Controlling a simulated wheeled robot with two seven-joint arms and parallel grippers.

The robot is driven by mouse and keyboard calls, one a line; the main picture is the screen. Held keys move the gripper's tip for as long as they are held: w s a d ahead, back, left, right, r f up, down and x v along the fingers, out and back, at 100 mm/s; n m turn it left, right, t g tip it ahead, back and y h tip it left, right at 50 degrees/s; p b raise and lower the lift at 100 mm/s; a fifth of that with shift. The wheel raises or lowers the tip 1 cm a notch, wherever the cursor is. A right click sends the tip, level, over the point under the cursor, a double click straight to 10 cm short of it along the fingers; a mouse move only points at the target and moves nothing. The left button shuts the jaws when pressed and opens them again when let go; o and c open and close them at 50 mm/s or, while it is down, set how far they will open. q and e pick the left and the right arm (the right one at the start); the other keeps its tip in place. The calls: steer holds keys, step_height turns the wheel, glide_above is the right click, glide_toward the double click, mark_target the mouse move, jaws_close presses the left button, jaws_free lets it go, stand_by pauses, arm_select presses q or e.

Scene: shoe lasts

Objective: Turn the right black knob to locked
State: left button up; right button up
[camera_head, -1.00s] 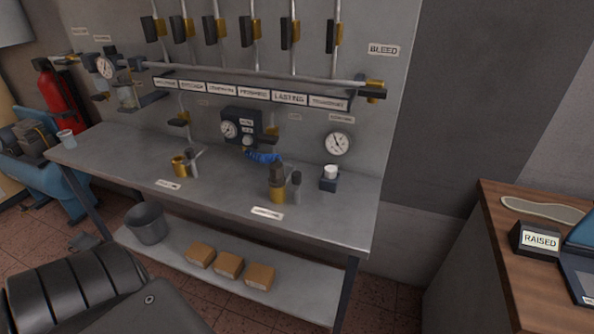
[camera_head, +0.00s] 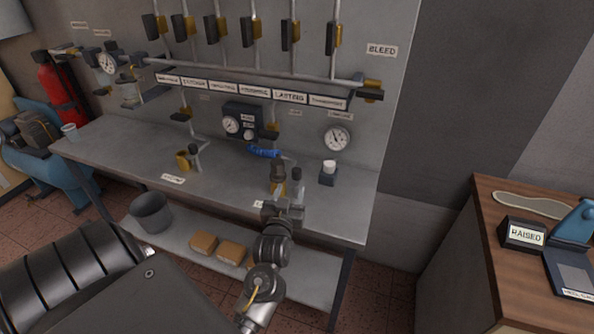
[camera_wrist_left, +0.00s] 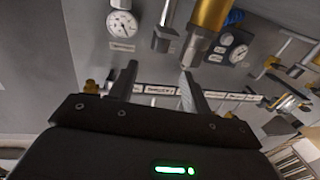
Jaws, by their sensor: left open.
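Several black handles with brass parts hang in a row along the wall panel, the rightmost (camera_head: 333,37) near the BLEED label. Another black piece with brass (camera_head: 371,91) sits at the pipe's right end. I cannot tell which is the right black knob, or read a locked mark. My left gripper (camera_head: 284,190) is open over the bench front, by a dark-topped brass fitting (camera_head: 278,170) and a grey piece. In the wrist view the fingers of my left gripper (camera_wrist_left: 158,82) are apart, with a brass cylinder (camera_wrist_left: 211,14) beyond them. My right gripper is out of view.
The bench (camera_head: 225,184) carries another brass fitting (camera_head: 183,160) and a dark block with a white top (camera_head: 328,172). A gauge (camera_head: 337,138) and a black regulator box (camera_head: 242,121) are on the panel. A wooden desk (camera_head: 495,245) stands at right.

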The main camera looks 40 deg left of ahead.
mark_target(296, 172)
arm_select(q)
steer(key=p+x, duration=0.2)
steer(key=x, duration=0.7)
steer(key=shift+w+a+r, duration=0.1)
steer(key=shift+w, duration=0.15)
steer(key=shift+w+a, duration=0.3)
steer(key=shift+w, duration=0.2)
steer(key=c, duration=0.9)
steer(key=shift+c, duration=0.2)
